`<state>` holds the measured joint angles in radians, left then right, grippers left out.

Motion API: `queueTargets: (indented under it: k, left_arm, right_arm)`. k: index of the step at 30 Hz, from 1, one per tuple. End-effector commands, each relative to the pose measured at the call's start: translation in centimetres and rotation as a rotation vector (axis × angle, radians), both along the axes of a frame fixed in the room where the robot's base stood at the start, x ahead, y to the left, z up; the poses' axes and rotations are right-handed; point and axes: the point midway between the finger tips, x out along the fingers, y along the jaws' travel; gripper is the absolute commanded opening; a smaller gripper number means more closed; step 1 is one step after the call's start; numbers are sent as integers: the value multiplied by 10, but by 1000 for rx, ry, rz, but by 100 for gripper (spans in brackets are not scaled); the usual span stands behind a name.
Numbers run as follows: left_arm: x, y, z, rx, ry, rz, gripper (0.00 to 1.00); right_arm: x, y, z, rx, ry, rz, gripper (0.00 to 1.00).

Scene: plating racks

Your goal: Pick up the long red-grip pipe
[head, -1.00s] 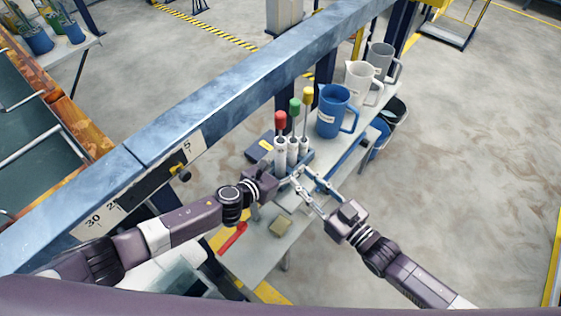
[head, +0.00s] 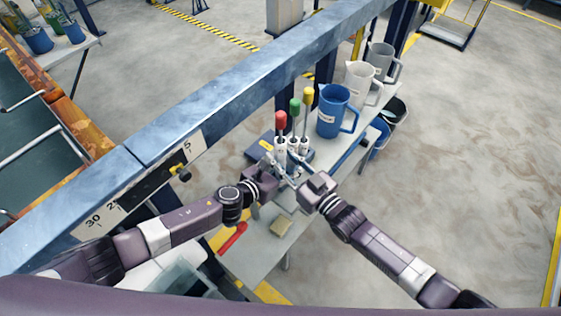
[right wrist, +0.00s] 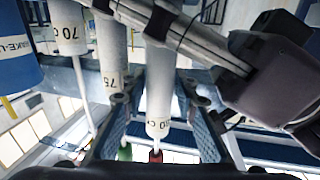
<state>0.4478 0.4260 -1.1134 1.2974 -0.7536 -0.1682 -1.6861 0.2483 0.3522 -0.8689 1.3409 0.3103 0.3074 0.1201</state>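The red-grip pipe (head: 281,121) stands upright at the left of a group of three, beside the green-grip pipe (head: 295,107) and yellow-grip pipe (head: 308,97). Its red end also shows low in the right wrist view (right wrist: 156,156), below a white labelled sleeve (right wrist: 158,100). My right gripper (head: 288,176) is open; in its wrist view the fingers (right wrist: 163,118) stand apart on either side of that sleeve. Contact cannot be told. My left gripper (head: 268,172) is close by on the left; its fingers are largely hidden in the head view.
A blue beam (head: 180,125) runs along the left. Floor at the right is clear.

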Motion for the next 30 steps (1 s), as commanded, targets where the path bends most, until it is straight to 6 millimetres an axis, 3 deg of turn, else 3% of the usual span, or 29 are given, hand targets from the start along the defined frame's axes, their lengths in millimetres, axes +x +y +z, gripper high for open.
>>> queueTargets:
  k: [9,20,26,30]
  left_arm:
    - [0,1,0,1,1,1,15]
    - [0,1,0,1,0,2,15]
    - [1,1,0,1,0,2,15]
    - [1,1,0,2,0,3,15]
  right_arm:
    - [0,0,0,0,0,0,0]
    - [0,0,5,3,-2,0,0]
    - [0,-1,31,5,-5,1,0]
    - [-1,0,68,5,-7,1,0]
